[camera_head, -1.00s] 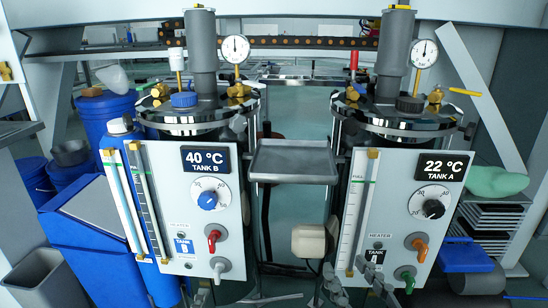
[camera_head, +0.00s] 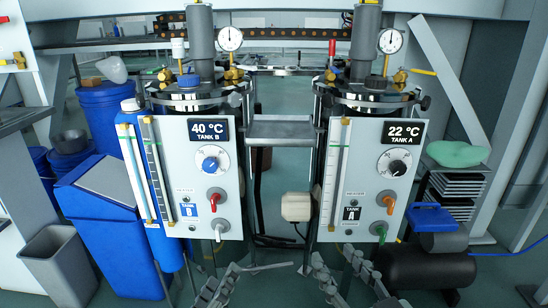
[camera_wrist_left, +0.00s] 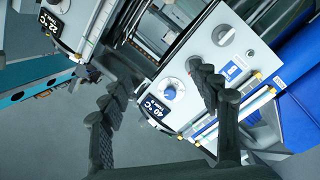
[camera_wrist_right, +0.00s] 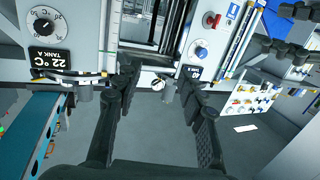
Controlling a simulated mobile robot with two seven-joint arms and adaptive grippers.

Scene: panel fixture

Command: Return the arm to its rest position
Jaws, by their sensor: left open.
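My left gripper (camera_head: 252,270) is low in the head view, in front of and below the tank B panel (camera_head: 202,165). Its dark ridged fingers stand apart in the left wrist view (camera_wrist_left: 160,95), with nothing between them. My right gripper (camera_head: 343,264) is low in front of the tank A panel (camera_head: 372,205). Its fingers are spread and empty in the right wrist view (camera_wrist_right: 160,88). Both panels also show in the wrist views, beyond the fingers. Neither gripper visibly touches a knob or lever. Most of both arms is out of the head view.
A grey tray (camera_head: 281,131) sits between the two tanks. A blue cabinet (camera_head: 113,225) and an open grey bin (camera_head: 60,265) stand at left. A dark cylindrical tank (camera_head: 430,269) lies at right. Floor shows between and in front of the tanks.

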